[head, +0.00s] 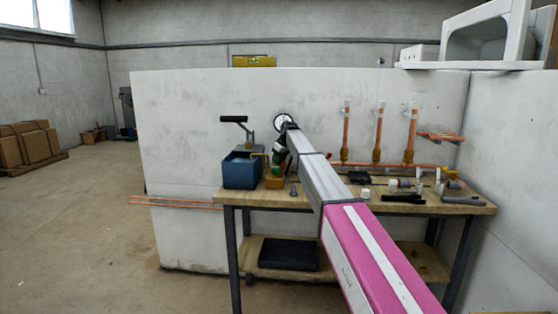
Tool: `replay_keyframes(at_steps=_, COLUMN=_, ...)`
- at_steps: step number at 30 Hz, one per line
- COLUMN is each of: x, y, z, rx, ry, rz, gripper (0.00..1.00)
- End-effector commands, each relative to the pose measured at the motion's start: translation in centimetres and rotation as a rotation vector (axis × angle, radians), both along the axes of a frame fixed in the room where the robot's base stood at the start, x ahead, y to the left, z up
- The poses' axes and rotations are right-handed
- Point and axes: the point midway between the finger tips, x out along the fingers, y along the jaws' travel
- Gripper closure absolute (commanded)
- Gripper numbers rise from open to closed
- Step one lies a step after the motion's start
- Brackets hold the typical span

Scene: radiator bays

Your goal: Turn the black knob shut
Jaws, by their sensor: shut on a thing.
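A blue tank (241,171) with a black lever handle (233,119) stands at the left end of the workbench. My gripper (277,161) points down beside the tank's right side, near brass fittings and a small green part (275,171). It is shut on what appears to be the black knob, which is too small and too covered by the gripper to make out. The knob's turn cannot be told.
The wooden bench (462,207) carries a yellow tray (275,183), a white cup-like piece (365,193) and several fittings and tools at right. Copper pipes (411,135) rise against the grey wall (200,110) behind. Open floor lies left.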

Motion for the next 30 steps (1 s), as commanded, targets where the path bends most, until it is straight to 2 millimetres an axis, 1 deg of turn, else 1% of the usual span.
replay_keyframes(at_steps=21, x=-0.16, y=0.28, z=0.05, rx=0.0, ry=-0.001, rz=-0.678, gripper=0.84)
replay_keyframes(at_steps=30, x=-0.09, y=0.34, z=0.05, rx=0.0, ry=-0.002, rz=-0.942, gripper=0.84)
